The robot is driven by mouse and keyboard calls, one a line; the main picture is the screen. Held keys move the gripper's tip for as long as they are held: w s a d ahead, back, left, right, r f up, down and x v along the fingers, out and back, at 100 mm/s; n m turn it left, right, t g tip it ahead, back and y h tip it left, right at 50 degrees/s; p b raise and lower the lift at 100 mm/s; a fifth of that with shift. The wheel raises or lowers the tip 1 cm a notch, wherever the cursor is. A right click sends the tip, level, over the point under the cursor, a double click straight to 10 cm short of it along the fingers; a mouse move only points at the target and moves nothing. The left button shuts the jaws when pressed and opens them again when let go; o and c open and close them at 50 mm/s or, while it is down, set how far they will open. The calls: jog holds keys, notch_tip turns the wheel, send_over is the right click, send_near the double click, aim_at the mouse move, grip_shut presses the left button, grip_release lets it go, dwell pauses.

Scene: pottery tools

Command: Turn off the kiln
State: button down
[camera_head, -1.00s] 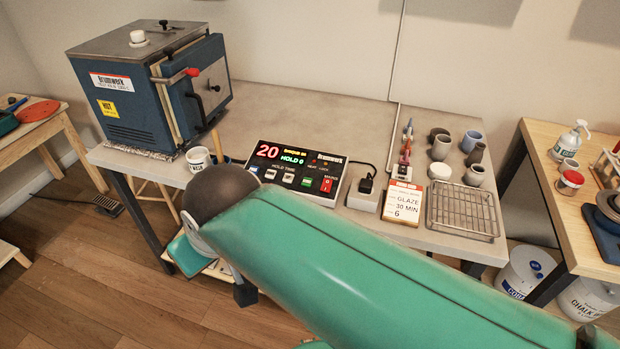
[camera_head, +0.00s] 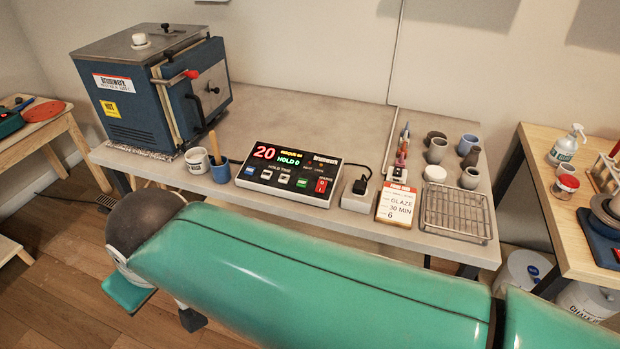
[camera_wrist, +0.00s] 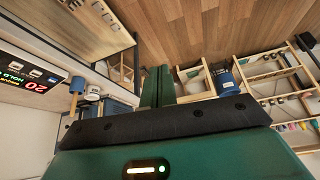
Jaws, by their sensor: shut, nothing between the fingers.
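The blue kiln (camera_head: 130,105) stands at the left end of the grey table, its door shut and its handle red-tipped. Its control box (camera_head: 287,178) lies near the table's front edge, showing a red 20 and a green HOLD 0. A red switch (camera_head: 321,186) is at the box's right side, with white, blue and green buttons beside it. The box partly shows at the left edge of the wrist view (camera_wrist: 28,72). My gripper's fingers (camera_wrist: 157,85) are together and empty, off to the box's side. The head view does not show the fingertips clearly.
A white mug (camera_head: 197,161) and a blue cup with a brush (camera_head: 219,168) stand left of the box. A power block (camera_head: 357,197), glaze card (camera_head: 396,205), wire rack (camera_head: 457,212) and several small pots are to the right. My arm crosses in front of the table.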

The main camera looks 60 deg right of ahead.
aim_at(322, 182)
jog(key=shift+a, duration=0.15)
jog(key=w+d+f+m+g+h, duration=0.1)
jog(key=w+d+m, duration=0.25)
jog(key=d, duration=0.65)
jog(key=w+d+f+m, duration=0.15)
jog(key=d+m, duration=0.35)
jog(key=d, duration=0.5)
jog(key=s+d+m+g+h, duration=0.2)
jog(key=s+d+m, duration=0.2)
jog(key=d, duration=0.7)
jog(key=s+d+f+m+g+h, duration=0.1)
jog(key=s+d, duration=0.4)
jog(key=d, duration=0.7)
jog(key=m+h, duration=0.1)
jog(key=m, duration=0.1)
jog(key=shift+s+d+m+g, duration=0.25)
jog(key=shift+m+g, duration=0.1)
jog(key=shift+g, duration=0.05)
jog(key=shift+f, duration=0.25)
jog(key=x, duration=1.3)
jog(key=shift+f, duration=0.4)
